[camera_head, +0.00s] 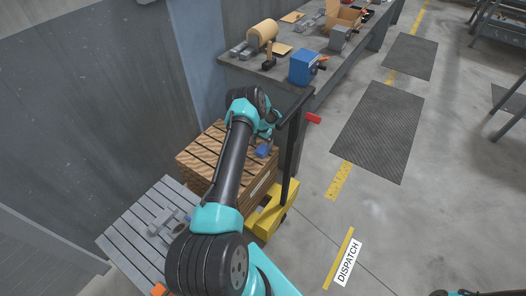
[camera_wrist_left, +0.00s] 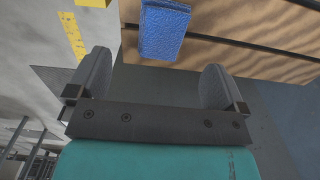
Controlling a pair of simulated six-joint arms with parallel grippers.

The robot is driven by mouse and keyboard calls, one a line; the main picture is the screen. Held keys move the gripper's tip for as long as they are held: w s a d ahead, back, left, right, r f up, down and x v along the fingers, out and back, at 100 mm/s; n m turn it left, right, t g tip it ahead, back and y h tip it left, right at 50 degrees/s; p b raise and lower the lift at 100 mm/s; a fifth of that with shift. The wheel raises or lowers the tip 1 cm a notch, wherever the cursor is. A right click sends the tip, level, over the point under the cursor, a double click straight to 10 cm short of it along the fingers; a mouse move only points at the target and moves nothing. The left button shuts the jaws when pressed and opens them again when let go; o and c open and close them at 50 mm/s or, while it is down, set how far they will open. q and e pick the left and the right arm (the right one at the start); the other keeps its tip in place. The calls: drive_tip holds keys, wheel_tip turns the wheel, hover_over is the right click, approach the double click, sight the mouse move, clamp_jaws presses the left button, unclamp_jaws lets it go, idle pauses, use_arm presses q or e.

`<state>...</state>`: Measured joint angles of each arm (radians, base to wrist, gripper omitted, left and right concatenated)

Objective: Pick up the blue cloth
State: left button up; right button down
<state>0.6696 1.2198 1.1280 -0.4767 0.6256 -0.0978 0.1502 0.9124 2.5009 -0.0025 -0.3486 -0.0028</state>
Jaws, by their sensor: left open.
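The blue cloth (camera_head: 263,150) lies on the top of a wooden slatted crate (camera_head: 200,150), near its right edge. In the left wrist view the blue cloth (camera_wrist_left: 164,30) is a small textured folded piece on the wooden boards. My left gripper (camera_wrist_left: 157,65) is open and empty. The cloth is ahead of its fingers, roughly between their lines and apart from them. In the head view my left arm reaches over the crate and hides part of it; the fingers are hard to make out there. My right gripper does not show.
A yellow pallet-truck base (camera_head: 268,215) with a dark upright post (camera_head: 292,150) stands close right of the crate.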

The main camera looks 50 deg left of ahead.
sight(261, 150)
use_arm(q)
drive_tip(key=shift+f, duration=1.5)
drive_tip(key=shift+f, duration=0.1)
drive_tip(key=shift+a+f, duration=0.2)
drive_tip(key=shift+f, duration=2.3)
drive_tip(key=shift+c, duration=0.5)
drive_tip(key=c, duration=0.9)
